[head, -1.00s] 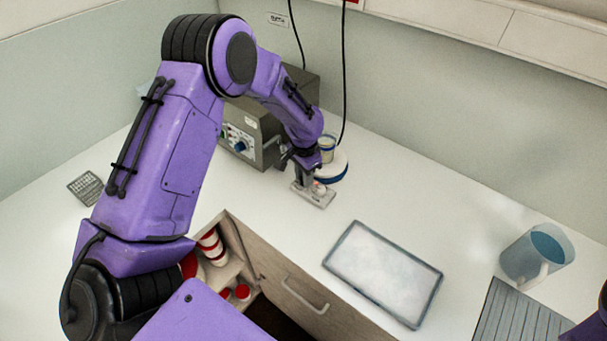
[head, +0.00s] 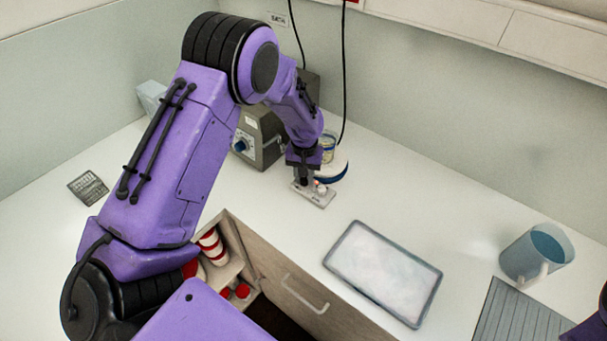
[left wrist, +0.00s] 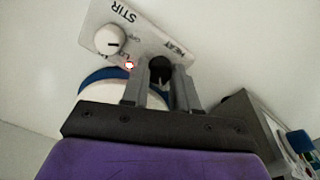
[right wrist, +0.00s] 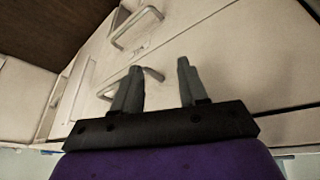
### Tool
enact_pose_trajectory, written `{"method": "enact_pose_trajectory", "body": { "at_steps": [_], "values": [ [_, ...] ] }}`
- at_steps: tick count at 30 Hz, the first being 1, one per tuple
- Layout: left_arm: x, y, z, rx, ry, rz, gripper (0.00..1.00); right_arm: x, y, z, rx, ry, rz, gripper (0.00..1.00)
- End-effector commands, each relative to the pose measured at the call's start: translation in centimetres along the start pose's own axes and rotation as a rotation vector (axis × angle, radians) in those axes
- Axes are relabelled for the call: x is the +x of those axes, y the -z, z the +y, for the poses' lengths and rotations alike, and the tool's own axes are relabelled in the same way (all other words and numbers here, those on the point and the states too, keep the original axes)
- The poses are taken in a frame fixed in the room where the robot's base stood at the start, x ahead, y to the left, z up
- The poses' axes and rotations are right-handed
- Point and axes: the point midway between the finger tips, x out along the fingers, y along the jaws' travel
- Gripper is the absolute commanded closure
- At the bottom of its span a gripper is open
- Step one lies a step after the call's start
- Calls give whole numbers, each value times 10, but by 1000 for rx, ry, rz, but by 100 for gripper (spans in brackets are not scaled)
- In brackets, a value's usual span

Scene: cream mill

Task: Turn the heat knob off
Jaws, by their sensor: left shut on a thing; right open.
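The stirrer's grey control panel (head: 322,199) juts out in front of its round white plate on the counter. The left wrist view shows the panel (left wrist: 147,22) with a white STIR knob (left wrist: 109,41), the word HEAT, and a small lit red lamp (left wrist: 129,65). The dark heat knob (left wrist: 160,68) sits between the fingers of my left gripper (left wrist: 161,77), which is shut on it. The knob's pointer mark is not readable. In the head view my left gripper (head: 302,180) reaches down onto the panel. My right gripper (right wrist: 159,66) is open and empty, facing drawer fronts.
A small yellowish vessel (head: 328,145) stands on the plate. A grey box-shaped device (head: 262,140) with a blue knob is close behind my left arm. A framed tray (head: 385,272), a blue jug (head: 538,254) and an open drawer (head: 235,265) lie nearer. Counter between is clear.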

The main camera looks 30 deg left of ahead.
Motion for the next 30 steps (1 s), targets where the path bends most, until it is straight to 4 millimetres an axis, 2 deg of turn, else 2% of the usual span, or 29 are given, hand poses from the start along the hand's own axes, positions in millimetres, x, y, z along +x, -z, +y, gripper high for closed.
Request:
{"method": "enact_pose_trajectory", "body": {
  "at_steps": [30],
  "values": [
    [-1, 1, -2, -965, -1, 5, 100, 0, 0, 0, 0, 0, 0, 57]
  ]
}}
